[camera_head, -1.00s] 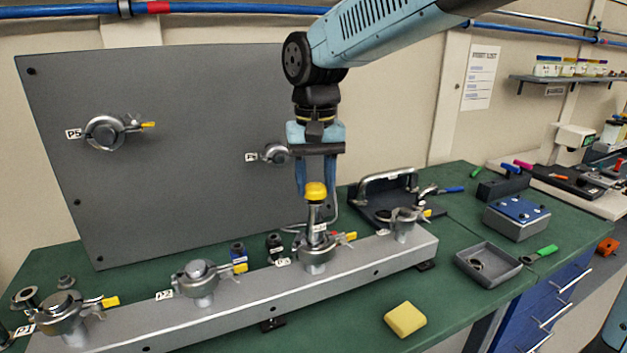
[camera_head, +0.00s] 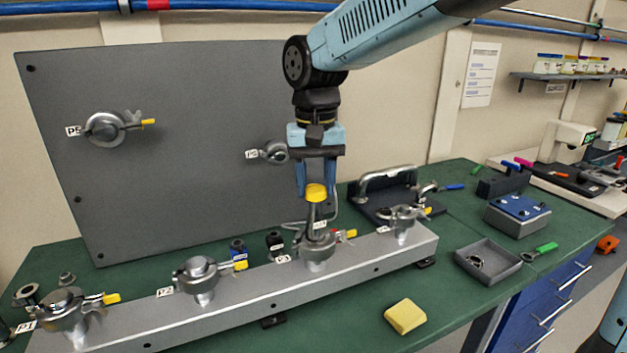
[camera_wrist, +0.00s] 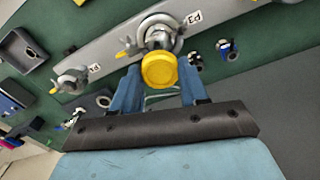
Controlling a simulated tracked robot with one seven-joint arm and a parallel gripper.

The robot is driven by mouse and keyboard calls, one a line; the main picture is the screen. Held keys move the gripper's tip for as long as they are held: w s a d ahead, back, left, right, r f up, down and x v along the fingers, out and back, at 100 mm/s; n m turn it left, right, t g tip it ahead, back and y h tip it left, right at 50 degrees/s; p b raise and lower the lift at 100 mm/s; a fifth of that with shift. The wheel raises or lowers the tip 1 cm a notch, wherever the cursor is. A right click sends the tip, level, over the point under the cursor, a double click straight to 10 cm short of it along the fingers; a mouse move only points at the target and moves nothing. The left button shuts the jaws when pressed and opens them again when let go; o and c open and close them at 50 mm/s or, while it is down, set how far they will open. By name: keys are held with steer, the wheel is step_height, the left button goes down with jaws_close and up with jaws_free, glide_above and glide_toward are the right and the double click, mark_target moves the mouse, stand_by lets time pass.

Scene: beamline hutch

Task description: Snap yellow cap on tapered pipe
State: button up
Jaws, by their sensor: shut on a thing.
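The yellow cap (camera_head: 316,192) is between the fingertips of my gripper (camera_head: 317,190), which is shut on it. In the wrist view the yellow cap (camera_wrist: 160,70) sits between the two blue fingers. The tapered pipe (camera_head: 313,218) stands upright on the clamped flange (camera_head: 317,246) labelled P3 on the grey rail. The cap is at the top of the pipe; whether it is fully seated I cannot tell.
The grey rail (camera_head: 237,294) carries several clamped flanges. A yellow sponge (camera_head: 405,317) lies in front of it. A grey tray (camera_head: 488,262) and a blue-topped box (camera_head: 517,213) stand right. A dark upright panel (camera_head: 170,200) stands behind. The green bench front is mostly clear.

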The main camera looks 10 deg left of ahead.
steer(key=o, duration=1.1)
